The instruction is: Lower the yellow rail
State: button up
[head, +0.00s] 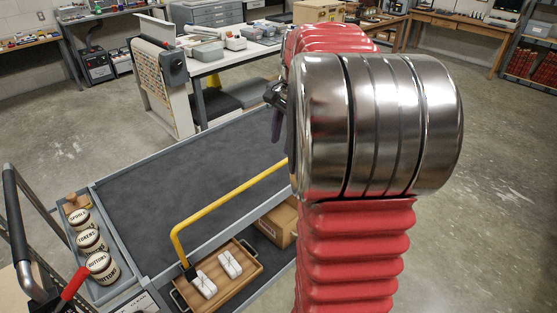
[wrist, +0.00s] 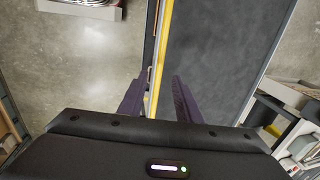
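The yellow rail (head: 225,198) stands raised along the near side of the cart's dark top (head: 165,185), with its left bend coming down to a black foot (head: 190,271). Its right part is hidden behind my arm. In the wrist view the rail (wrist: 160,75) runs between the two purple fingers of my gripper (wrist: 157,85). The fingers are apart, with a gap on both sides of the rail. I cannot tell how far above the rail they are. In the head view only a bit of my gripper (head: 277,122) shows beside my arm.
A wooden tray (head: 247,286) with white wrapped bundles and a cardboard box (head: 276,226) sit on the lower shelf. Several labelled jars (head: 92,241) stand in the side trough. A red-gripped lever (head: 72,285) is at front left. A worktable (head: 228,58) stands behind the cart.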

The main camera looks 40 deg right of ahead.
aim_at(277, 165)
jog(key=f, duration=0.2)
jog(key=w+f, duration=0.1)
jog(key=f, duration=0.5)
jog(key=shift+w+f, duration=0.25)
jog(key=shift+w, duration=0.05)
jog(key=shift+c, duration=0.4)
grip_shut()
